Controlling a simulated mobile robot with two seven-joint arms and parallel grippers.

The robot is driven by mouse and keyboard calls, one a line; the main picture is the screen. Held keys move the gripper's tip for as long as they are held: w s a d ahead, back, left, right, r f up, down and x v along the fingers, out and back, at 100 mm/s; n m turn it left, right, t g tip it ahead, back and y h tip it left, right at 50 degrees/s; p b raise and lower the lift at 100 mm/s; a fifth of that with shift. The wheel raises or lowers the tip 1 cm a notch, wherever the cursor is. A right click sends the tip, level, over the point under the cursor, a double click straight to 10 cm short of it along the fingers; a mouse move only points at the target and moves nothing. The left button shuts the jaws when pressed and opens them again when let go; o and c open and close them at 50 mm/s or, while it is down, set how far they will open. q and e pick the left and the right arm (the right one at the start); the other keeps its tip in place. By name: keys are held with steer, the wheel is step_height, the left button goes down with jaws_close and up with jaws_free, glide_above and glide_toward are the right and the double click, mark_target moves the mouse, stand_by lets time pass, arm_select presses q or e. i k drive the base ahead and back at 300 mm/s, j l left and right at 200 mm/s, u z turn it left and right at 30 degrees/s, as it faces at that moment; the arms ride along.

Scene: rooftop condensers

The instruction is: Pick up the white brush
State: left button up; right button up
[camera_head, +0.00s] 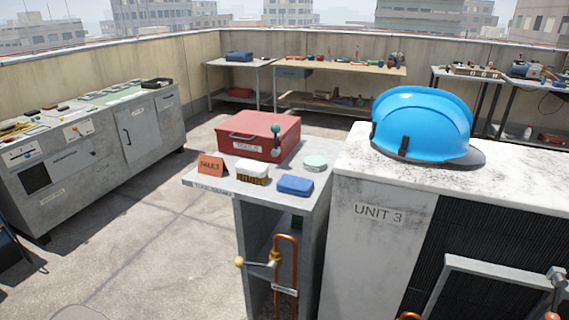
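The white brush (252,171) lies on the grey tool bench top (212,182), with its white back up and its brown bristles down. It is between an orange sign (211,166) on its left and a blue block-like item (295,185) on its right. A red toolbox (258,135) stands close behind it. Neither of my grippers shows in the head view, and nothing covers the brush.
A round pale-green tin (315,163) sits right of the toolbox. The taller unit marked UNIT 3 (378,214) stands at right with a blue hard hat (422,124) on top. Copper pipe and a valve (272,261) are below the bench. Open floor (140,240) lies left.

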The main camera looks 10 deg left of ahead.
mark_target(254, 172)
steer(key=i+j+z, duration=0.2)
steer(key=j+z, duration=0.15)
steer(key=i+j+z, duration=0.1)
steer(key=j+z, duration=0.25)
steer(key=j, duration=0.05)
